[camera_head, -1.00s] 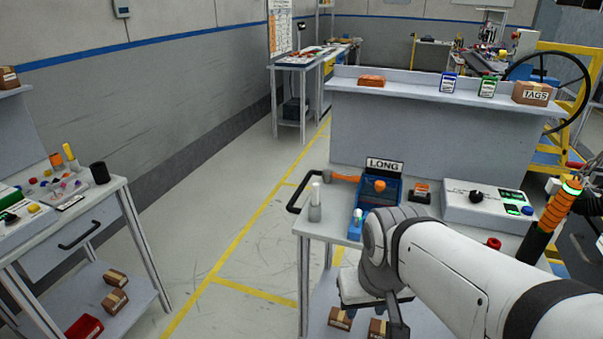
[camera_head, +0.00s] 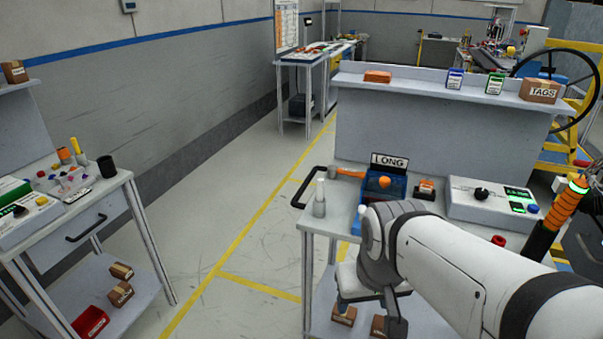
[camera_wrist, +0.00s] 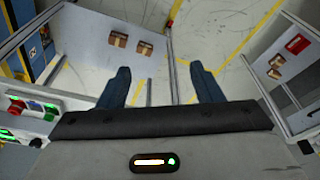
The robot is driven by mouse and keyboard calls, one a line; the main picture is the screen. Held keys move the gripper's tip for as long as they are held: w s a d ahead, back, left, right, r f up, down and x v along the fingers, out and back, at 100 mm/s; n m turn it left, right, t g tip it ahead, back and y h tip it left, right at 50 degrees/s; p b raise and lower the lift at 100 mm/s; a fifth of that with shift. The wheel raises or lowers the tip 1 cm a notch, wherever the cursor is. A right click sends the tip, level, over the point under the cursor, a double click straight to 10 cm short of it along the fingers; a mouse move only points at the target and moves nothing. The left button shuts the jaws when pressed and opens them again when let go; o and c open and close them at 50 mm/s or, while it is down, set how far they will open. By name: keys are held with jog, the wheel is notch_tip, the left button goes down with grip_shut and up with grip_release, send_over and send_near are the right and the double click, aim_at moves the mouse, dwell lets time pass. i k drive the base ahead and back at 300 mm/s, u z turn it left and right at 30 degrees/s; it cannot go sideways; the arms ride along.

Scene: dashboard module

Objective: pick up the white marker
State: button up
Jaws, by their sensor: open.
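I do not make out the marker in the wrist view.
A blue bin (camera_head: 394,186) labelled LONG, an orange-handled tool (camera_head: 347,173) and a control box (camera_head: 493,200) stand on the bench. My arm hides part of the bench front. A second table (camera_head: 110,190) stands left, with clear floor (camera_head: 230,240) between.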

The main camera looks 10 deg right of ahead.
aim_at(320, 182)
jog(key=z, duration=2.7)
jog(key=k, duration=1.8)
jog(key=u, duration=1.2)
jog(key=i, duration=1.05)
jog(key=u, duration=0.05)
